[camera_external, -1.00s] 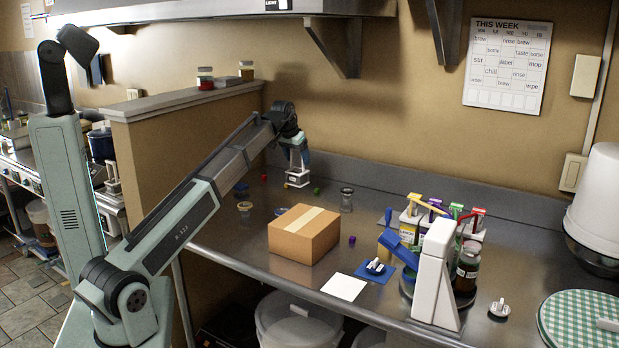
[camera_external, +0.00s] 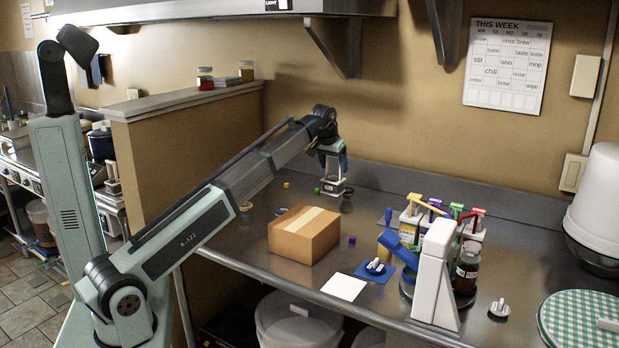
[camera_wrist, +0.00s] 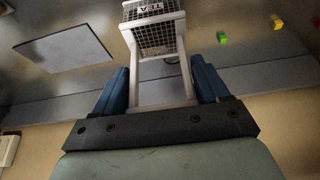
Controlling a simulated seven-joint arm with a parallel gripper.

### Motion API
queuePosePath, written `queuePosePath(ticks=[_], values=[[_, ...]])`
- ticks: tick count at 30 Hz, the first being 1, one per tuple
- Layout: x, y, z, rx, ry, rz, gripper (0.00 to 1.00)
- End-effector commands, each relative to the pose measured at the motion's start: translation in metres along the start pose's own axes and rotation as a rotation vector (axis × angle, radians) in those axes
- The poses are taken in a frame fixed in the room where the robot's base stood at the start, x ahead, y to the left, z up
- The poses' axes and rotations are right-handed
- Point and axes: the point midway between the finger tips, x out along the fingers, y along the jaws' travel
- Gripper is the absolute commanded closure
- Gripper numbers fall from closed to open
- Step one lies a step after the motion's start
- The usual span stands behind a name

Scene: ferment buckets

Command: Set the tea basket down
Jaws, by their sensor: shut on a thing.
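The tea basket (camera_external: 332,188) is a small wire-mesh box on a white frame with a tall handle. In the wrist view the basket (camera_wrist: 160,35) carries a dark label and hangs beyond my fingers. My gripper (camera_external: 333,163) is above it near the back wall. In the wrist view my gripper's blue fingers (camera_wrist: 165,85) are on either side of the white frame, shut on it. The basket looks upright, low over the steel counter; I cannot tell whether its bottom touches the counter.
A green cube (camera_external: 317,190) is just left of the basket, with a yellow cube (camera_external: 286,184) farther left. A cardboard box (camera_external: 304,235) stands in front. A bottle rack (camera_external: 437,225) is to the right. A pale flat panel (camera_wrist: 63,48) shows in the wrist view.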

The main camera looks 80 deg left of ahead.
Motion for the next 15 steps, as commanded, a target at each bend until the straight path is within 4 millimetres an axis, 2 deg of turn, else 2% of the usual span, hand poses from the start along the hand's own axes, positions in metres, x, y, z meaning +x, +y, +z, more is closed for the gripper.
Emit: queuePosePath(ticks=[5,15], values=[[0.011,0.000,0.005,-0.021,-0.002,0.000,0.79],[0.056,0.000,0.024,-0.020,-0.002,0.001,0.79]])
